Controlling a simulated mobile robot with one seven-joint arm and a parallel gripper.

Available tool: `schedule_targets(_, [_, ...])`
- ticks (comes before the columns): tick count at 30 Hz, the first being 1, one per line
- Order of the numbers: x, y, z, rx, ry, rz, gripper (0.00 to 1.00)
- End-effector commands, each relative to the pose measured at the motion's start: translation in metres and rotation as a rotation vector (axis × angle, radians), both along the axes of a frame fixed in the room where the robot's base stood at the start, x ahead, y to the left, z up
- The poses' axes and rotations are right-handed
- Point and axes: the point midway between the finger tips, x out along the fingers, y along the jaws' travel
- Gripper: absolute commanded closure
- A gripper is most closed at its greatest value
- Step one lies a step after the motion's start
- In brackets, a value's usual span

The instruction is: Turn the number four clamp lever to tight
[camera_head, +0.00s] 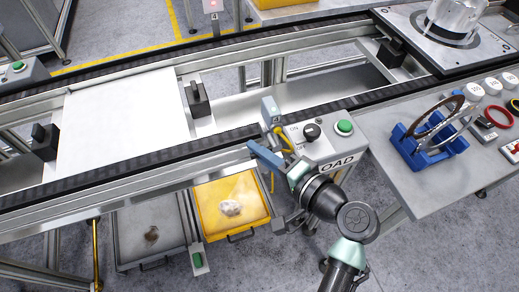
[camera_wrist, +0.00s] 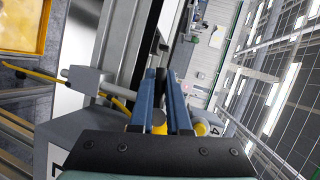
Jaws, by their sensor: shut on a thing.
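The lever's full angle is hidden.
The grey control box (camera_head: 325,145) with a black knob and green button (camera_head: 344,127) stands right beside my gripper. A yellow tray (camera_head: 232,207) and a grey tray (camera_head: 150,240) are below the rail. A blue rack (camera_head: 428,150) stands on the right table.

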Motion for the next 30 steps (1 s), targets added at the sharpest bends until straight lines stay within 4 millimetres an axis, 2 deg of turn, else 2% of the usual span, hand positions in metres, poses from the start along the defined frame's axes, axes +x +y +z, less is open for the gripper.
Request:
schedule_targets(11, [0.0,-0.002,-0.008,-0.218,-0.071,0.001,1.0])
schedule_targets(30, [0.005,-0.015,-0.025,-0.797,-0.259,0.001,1.0])
